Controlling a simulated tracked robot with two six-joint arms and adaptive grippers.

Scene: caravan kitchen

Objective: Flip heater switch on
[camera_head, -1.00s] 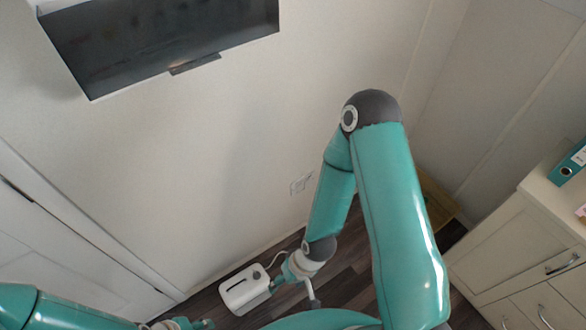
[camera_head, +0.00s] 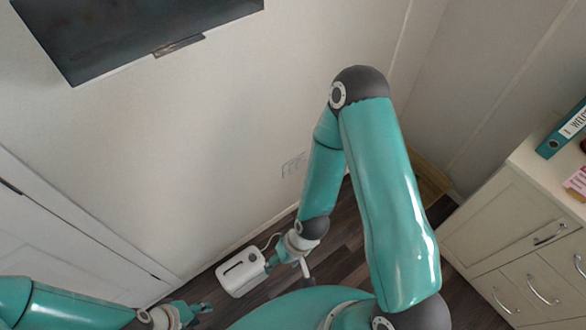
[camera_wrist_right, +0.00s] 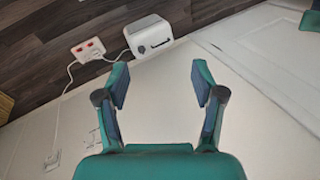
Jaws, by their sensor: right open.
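The white heater (camera_head: 241,272) stands on the floor by the wall, with a dark slot on its top. It also shows in the right wrist view (camera_wrist_right: 150,36), beyond my fingertips. Beside it there lies a small white unit with red switches (camera_wrist_right: 89,50), joined to cables; whether they are on or off is too small to tell. My right gripper (camera_wrist_right: 160,84) is open and empty, its fingers apart and pointing toward the heater. In the head view it is right of the heater, partly hidden by the arm. My left gripper (camera_head: 205,308) is low at the left, apart from the heater.
A wall socket (camera_head: 293,166) is on the pale wall, and a white cable (camera_wrist_right: 65,82) runs to it. A white door (camera_head: 60,235) is at left. A drawer cabinet (camera_head: 520,235) with a teal binder (camera_head: 560,135) stands at right. Dark floor is free near the heater.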

